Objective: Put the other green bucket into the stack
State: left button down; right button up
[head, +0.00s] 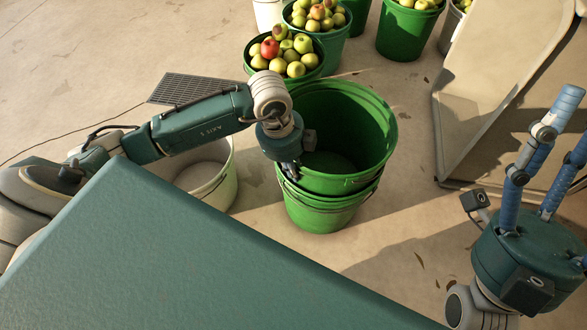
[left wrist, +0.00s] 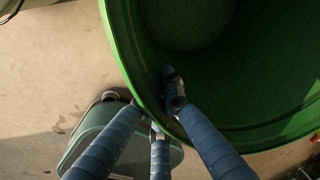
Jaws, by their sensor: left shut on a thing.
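Two green buckets stand one in the other on the floor in the head view. The upper green bucket (head: 352,112) is empty and sits inside the lower green bucket (head: 325,217), with its rim a little above the lower rim. My left gripper (head: 289,170) is shut on the upper bucket's left wall at the rim. In the left wrist view, one blue finger of the left gripper (left wrist: 166,110) is inside the upper bucket (left wrist: 240,75) and others are outside. My right gripper (head: 560,125) is at the right edge, empty, its blue fingers apart and pointing up.
A white bucket (head: 212,178) stands left of the stack, partly behind my arm. A green bucket of apples (head: 287,58) stands just behind the stack, with more apple buckets (head: 403,30) farther back. A tan panel (head: 480,90) stands at right. A floor grate (head: 190,88) lies behind my left arm.

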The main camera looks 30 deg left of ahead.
pick_arm(q)
jog(key=shift+w, duration=0.1)
jog(key=c, duration=1.8)
grip_release()
jog(key=shift+r, duration=0.1)
jog(key=shift+c, duration=0.2)
notch_tip(320, 180, up, 12)
jog(key=s+a, duration=0.1)
jog(key=shift+s+a, duration=0.2)
jog(key=shift+a, duration=0.1)
jog(key=shift+f, duration=0.2)
